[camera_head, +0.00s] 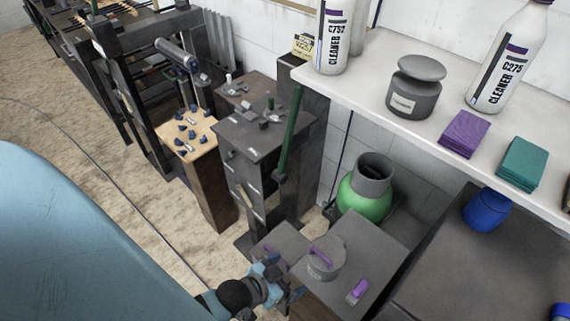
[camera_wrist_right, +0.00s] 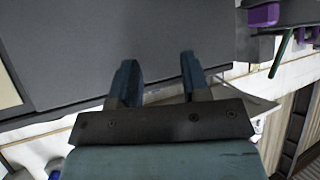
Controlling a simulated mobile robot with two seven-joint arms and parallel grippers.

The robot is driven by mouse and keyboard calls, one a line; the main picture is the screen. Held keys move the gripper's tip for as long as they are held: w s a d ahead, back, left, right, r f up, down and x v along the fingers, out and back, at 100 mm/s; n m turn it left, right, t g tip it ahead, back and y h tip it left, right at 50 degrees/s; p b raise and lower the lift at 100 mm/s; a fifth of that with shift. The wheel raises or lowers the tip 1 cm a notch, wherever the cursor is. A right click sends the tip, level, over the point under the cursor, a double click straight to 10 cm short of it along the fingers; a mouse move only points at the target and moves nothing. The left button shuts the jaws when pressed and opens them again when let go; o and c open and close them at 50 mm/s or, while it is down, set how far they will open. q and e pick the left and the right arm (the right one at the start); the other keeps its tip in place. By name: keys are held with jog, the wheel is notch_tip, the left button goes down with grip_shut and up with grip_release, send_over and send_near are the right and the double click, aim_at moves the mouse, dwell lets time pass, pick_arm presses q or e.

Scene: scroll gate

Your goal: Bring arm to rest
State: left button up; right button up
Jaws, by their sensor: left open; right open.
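My left gripper (camera_head: 284,282) shows small at the bottom middle of the head view. It is beside the low grey stand that bears a grey lidded pot (camera_head: 324,262) with a purple handle. The gap between its fingers is hard to make out at this size, and it holds nothing that I can see. My right gripper (camera_wrist_right: 157,72) is open and empty in the right wrist view. Its two blue-grey fingers stand apart in front of a plain dark grey surface (camera_wrist_right: 80,45). I do not see the right gripper in the head view.
A white shelf (camera_head: 350,75) at the upper right holds two cleaner bottles, a grey jar (camera_head: 416,92) and purple and teal cloth stacks. A green and grey vessel (camera_head: 366,185) stands below it. Dark grey cabinets (camera_head: 258,138) stand mid-view. The floor (camera_head: 85,125) at left is mostly clear.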

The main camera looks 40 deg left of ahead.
jog(key=shift+d+r+p, duration=0.2)
jog(key=shift+r+p, duration=2.05)
jog(key=shift+p, duration=0.25)
jog(key=shift+a+r, duration=0.1)
jog(key=shift+r, duration=0.15)
